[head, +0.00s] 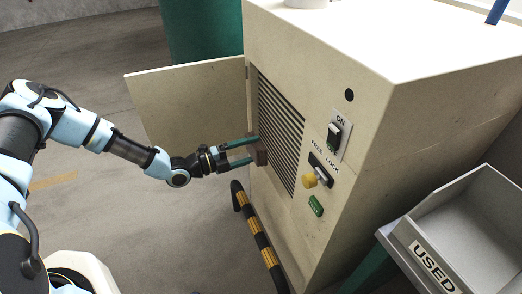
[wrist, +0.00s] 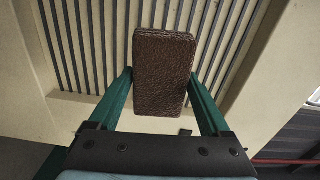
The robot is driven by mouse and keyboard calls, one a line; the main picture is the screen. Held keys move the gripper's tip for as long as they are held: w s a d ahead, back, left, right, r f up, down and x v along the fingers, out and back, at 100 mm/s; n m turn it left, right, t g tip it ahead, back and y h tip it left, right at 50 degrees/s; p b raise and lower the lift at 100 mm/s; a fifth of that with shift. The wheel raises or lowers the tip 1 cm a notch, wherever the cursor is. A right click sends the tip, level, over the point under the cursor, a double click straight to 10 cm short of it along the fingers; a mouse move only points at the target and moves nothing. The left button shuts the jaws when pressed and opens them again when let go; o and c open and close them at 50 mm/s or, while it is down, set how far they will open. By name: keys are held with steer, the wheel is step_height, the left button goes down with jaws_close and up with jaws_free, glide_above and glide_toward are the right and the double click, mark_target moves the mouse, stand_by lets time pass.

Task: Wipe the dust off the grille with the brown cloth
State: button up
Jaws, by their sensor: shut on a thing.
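The grille (head: 281,130) is a dark slatted panel in the front of a cream cabinet; it also shows behind the cloth in the wrist view (wrist: 90,48). My gripper (head: 254,151) is at the grille's left edge, in its lower half. It is shut on the brown cloth (wrist: 163,72), a textured, block-shaped pad standing between the two green fingers (wrist: 160,85). In the head view the cloth (head: 261,153) is small and partly hidden by the fingers. It is at the grille, but I cannot tell whether it touches the slats. Dust is not clearly distinguishable.
The cabinet door (head: 185,110) stands open left of the grille. A switch (head: 335,135) and a yellow knob (head: 310,180) are right of it. A black-and-yellow rail (head: 258,237) runs low in front. A grey bin marked USED (head: 475,215) stands at right.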

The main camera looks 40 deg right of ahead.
mark_target(278, 118)
steer(key=w+d+r+b, duration=0.2)
steer(key=w+d+b, duration=0.1)
steer(key=w+b, duration=0.25)
steer(key=w+d+r+b, duration=0.2)
steer(key=w+d+b, duration=0.15)
steer(key=w, duration=0.35)
steer(key=shift+b+x, duration=0.95)
steer(key=shift+x, duration=1.8)
steer(key=shift+x, duration=1.25)
steer(key=shift+s+f, duration=0.15)
steer(key=shift+s+a+p, duration=0.5)
steer(key=shift+s+p, duration=0.15)
steer(key=shift+s, duration=0.2)
steer(key=shift+s+a+p, duration=0.25)
steer(key=shift+s+p, duration=0.2)
steer(key=shift+s, duration=0.35)
steer(key=shift+s+a+p, duration=0.25)
steer(key=shift+s+p, duration=0.15)
steer(key=shift+s, duration=0.35)
steer(key=shift+s+a+p, duration=0.25)
steer(key=shift+s+p, duration=0.2)
steer(key=shift+s, duration=0.35)
